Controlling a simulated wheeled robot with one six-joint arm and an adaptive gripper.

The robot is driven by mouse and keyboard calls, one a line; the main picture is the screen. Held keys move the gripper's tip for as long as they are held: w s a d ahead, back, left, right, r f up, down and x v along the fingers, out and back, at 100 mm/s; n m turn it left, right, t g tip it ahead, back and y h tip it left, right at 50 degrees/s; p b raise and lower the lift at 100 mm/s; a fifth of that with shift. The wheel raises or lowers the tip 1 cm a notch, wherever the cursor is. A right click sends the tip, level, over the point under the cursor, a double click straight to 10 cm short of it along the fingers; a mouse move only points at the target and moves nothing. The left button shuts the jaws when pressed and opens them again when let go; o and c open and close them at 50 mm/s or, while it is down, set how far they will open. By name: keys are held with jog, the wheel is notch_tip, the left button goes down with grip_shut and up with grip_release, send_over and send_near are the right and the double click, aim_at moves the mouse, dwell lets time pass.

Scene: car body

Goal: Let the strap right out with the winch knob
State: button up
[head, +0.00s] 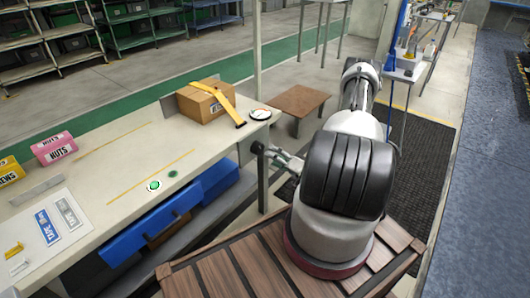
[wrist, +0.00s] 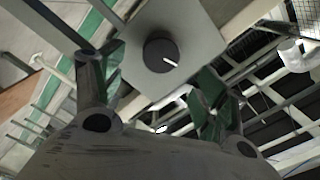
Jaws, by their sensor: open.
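The yellow strap (head: 222,99) lies over a cardboard box (head: 205,103) near the far end of the bench, its end reaching the bench top. In the wrist view a dark round knob (wrist: 161,53) with a white pointer line sits on a pale plate (wrist: 190,28). My gripper (wrist: 161,78) is open, its green-padded fingers on either side below the knob, apparently apart from it. In the head view my gripper (head: 276,156) is beside the bench's end, partly hidden by my arm. A small dark shape there may be the knob.
A round white dial (head: 260,114) lies at the bench corner. The bench (head: 110,172) also holds a pink box (head: 54,148), a yellow box (head: 9,170) and a green-marked disc (head: 154,185). A blue drawer (head: 150,234) sticks out below. A low brown table (head: 300,100) stands beyond.

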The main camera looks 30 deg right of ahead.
aim_at(261, 149)
jog(key=shift+v, duration=2.25)
jog(key=w+a+m, duration=0.1)
jog(key=w+m, duration=0.2)
jog(key=m, duration=0.4)
jog(key=w+a+m, duration=0.1)
jog(key=w+m, duration=0.3)
jog(key=m, duration=0.3)
jog(key=w+a+m+y, duration=0.1)
jog(key=w+a+m, duration=0.1)
jog(key=w+m, duration=0.2)
jog(key=shift+r+m+g, duration=0.2)
jog(key=shift+m+g, duration=0.1)
jog(key=shift+m, duration=1.5)
jog(key=c, duration=1.1)
